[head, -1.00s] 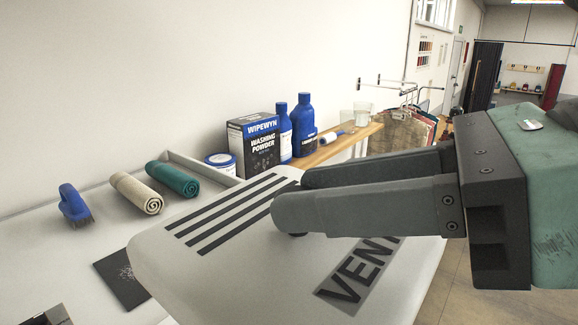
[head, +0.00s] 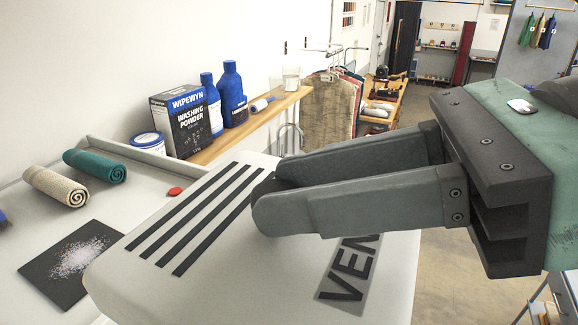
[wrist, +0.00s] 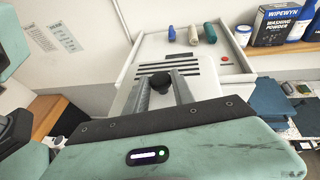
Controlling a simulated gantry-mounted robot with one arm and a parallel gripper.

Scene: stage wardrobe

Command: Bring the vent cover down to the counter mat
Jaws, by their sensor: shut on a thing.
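The vent cover (head: 215,270) is a pale, rounded panel with dark slots and a partly hidden "VENT" label. My gripper (head: 268,192) is shut on its dark knob, which shows between the fingers in the wrist view (wrist: 160,82). In the head view the fingers hide the knob. The cover appears roughly flat and overlaps the counter in the picture; its height above it is hard to judge. The counter mat (head: 50,273) is a dark square with white grains scattered on it, left of the cover. In the wrist view the cover hides most of that area.
On the pale counter (head: 130,195) lie a beige rolled towel (head: 55,187), a teal one (head: 95,166) and a small red item (head: 174,191). A washing powder box (head: 180,120), white tub (head: 147,146) and blue bottles (head: 232,95) stand behind. A raised rim edges the counter.

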